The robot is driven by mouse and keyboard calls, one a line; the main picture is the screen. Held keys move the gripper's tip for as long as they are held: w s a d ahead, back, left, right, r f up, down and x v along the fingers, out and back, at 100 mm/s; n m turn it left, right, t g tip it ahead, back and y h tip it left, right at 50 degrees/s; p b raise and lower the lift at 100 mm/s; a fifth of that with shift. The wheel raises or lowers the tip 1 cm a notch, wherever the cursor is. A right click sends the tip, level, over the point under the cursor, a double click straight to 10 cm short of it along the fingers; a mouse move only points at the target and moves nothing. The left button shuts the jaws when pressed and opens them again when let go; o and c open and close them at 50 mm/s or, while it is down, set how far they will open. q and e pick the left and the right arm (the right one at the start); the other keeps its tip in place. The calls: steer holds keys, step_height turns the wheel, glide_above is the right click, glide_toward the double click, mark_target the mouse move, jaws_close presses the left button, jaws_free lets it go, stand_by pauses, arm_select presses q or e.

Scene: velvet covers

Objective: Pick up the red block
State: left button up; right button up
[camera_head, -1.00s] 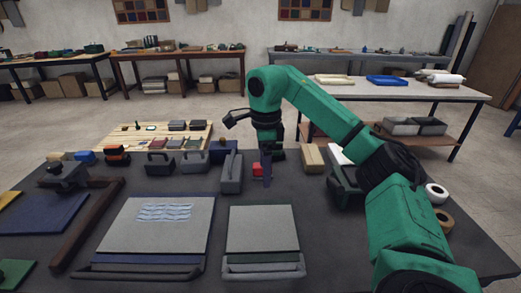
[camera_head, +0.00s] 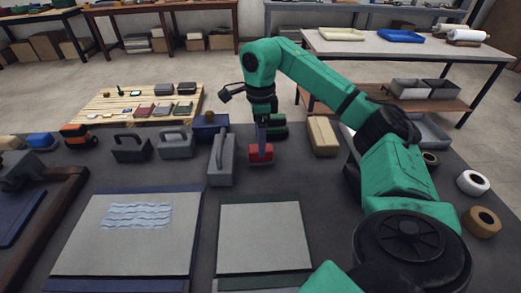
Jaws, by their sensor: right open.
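The red block (camera_head: 261,153) lies on the dark table, just right of a grey handled tool. My right gripper (camera_head: 262,138) comes down from the green right arm directly over the block. A finger reaches to the block's upper side and partly covers it. The gap between the fingertips is hard to make out, and I cannot tell whether they touch the block. My left gripper is not in view.
A grey handled tool (camera_head: 222,158) stands close on the left of the block. A green cylinder (camera_head: 277,126) is behind it and a tan block (camera_head: 322,136) to the right. Two flat boards (camera_head: 265,240) (camera_head: 130,255) lie in front. White tape (camera_head: 473,183) is far right.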

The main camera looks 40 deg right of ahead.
steer(key=f, duration=0.4)
steer(key=shift+s+f, duration=0.2)
steer(key=shift+s, duration=0.05)
steer(key=shift+f, duration=0.3)
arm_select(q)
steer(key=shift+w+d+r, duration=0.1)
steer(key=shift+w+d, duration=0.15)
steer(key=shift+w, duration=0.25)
arm_select(e)
steer(key=shift+w, duration=0.1)
jaws_close()
step_height(320, 180, up, 11)
steer(key=shift+r+p, duration=0.15)
steer(key=shift+p, duration=0.95)
arm_select(q)
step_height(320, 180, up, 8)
steer(key=p, duration=0.5)
steer(key=shift+p, duration=0.35)
arm_select(e)
step_height(320, 180, up, 9)
